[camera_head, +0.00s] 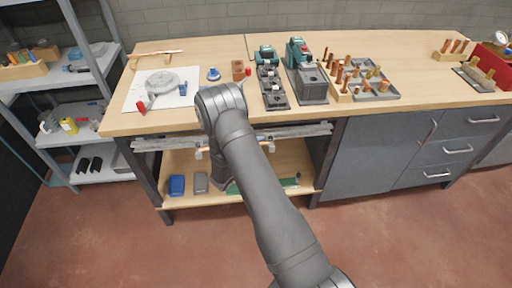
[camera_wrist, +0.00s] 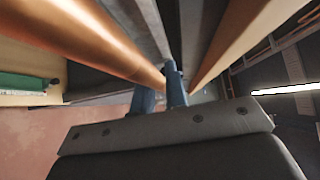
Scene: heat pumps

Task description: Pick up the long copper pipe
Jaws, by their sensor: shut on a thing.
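The long copper pipe (camera_wrist: 95,38) runs from the upper left to the middle of the wrist view, where it meets the blue fingers of my gripper (camera_wrist: 162,88). My gripper is shut on the pipe. The fingers partly cover its end in that view, so the exact contact is hidden. In the head view, my arm hides most of the gripper and pipe, below the workbench's front edge. A short copper-coloured stretch of the pipe (camera_head: 207,149) shows there beside my arm.
The workbench (camera_head: 225,53) has a grey rail (camera_head: 300,131) along its front, close to my gripper. A lower shelf (camera_head: 180,163) holds blue and grey boxes. Grey drawers (camera_head: 375,160) stand at right. The floor in front is clear.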

